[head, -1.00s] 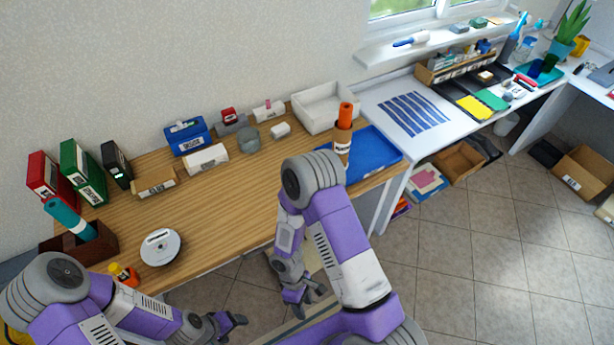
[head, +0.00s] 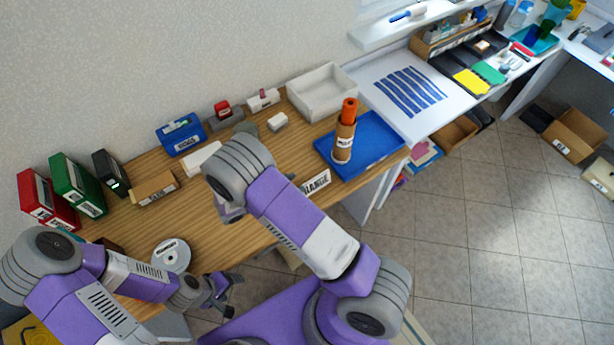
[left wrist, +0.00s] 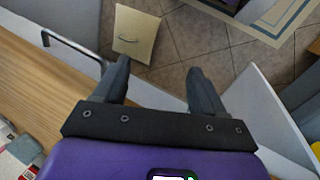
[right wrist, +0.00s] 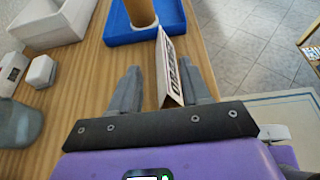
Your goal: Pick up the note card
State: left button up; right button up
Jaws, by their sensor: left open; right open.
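The note card is a white folded tent card (head: 316,183) with black lettering that seems to read "ORANGE". It stands on the wooden desk near its front edge, beside the blue tray. In the right wrist view the card (right wrist: 171,72) stands upright between the fingers of my right gripper (right wrist: 160,70), which is open. Whether a finger touches it, I cannot tell. In the head view my right gripper is hidden behind my own arm. My left gripper (head: 224,293) is open and empty, in front of the desk; the left wrist view (left wrist: 158,68) shows floor beyond its fingers.
A blue tray (head: 378,160) holds a brown cylinder (head: 343,141) with an orange top, just beyond the card. A white open bin (head: 322,105) stands behind. A white disc (head: 171,255), binders (head: 78,183) and small boxes occupy the left and back of the desk.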

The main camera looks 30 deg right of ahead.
aim_at(310, 181)
jog(key=x, duration=0.6)
jog(key=shift+s+d+f, duration=0.2)
jog(key=shift+f, duration=0.25)
grip_shut()
